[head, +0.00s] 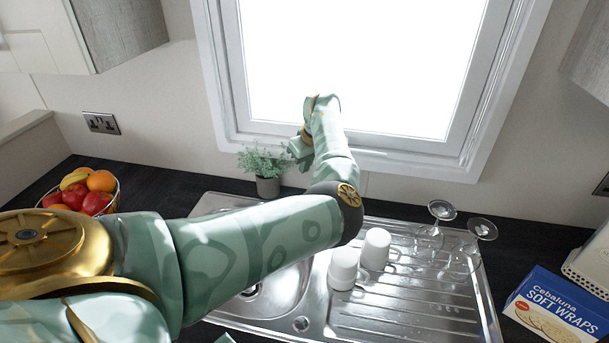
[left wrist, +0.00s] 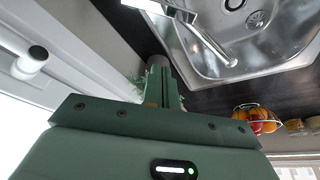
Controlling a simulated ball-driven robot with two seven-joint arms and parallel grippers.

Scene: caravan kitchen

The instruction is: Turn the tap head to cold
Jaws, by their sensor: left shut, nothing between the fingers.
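The chrome tap (left wrist: 198,32) shows at the top of the left wrist view, its long spout reaching over the sink (left wrist: 215,70). The frame's top edge cuts off its base, and I cannot make out the tap head. In the head view my own left arm hides the tap. My left gripper (head: 299,150) is in front of the window's lower edge, just right of the potted plant. It also shows in the left wrist view (left wrist: 163,88), shut and empty, apart from the tap spout. My right gripper is in neither view.
The potted plant (head: 267,185) stands close by the gripper under the window frame (head: 390,158). White mugs (head: 343,268) and upturned glasses (head: 429,238) stand on the drainer. A fruit basket (head: 117,198) is at left, a wraps box (head: 560,305) at right.

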